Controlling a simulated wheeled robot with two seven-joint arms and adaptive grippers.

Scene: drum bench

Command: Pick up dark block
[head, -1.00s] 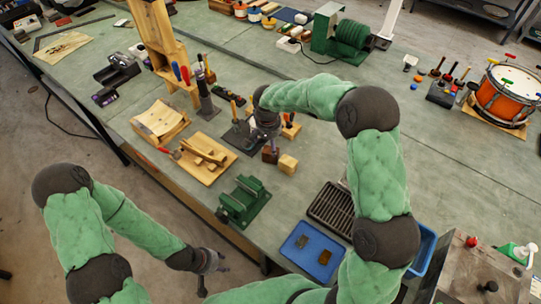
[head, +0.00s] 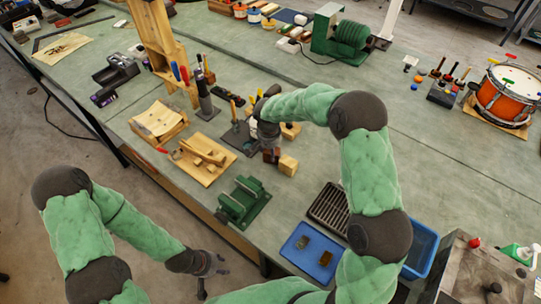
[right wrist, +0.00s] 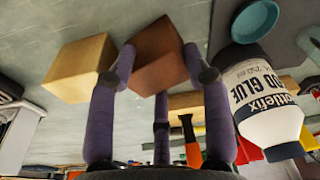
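The dark block (right wrist: 160,55) is a reddish-brown wooden cube. In the right wrist view it sits between the fingertips of my right gripper (right wrist: 160,62). The fingers lie close along both its sides, but whether they grip it is not clear. In the head view my right gripper (head: 270,147) is low over the dark block (head: 270,155) and partly hides it. A light wooden block (head: 288,165) stands beside it, also in the right wrist view (right wrist: 80,68). My left gripper (head: 212,270) is open and empty, off the bench's front edge.
A glue bottle (right wrist: 262,80) stands close to my right gripper. A green vise (head: 243,201), a wooden board with pieces (head: 203,160), a blue tray (head: 312,252) and a dark rack (head: 330,208) lie around.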

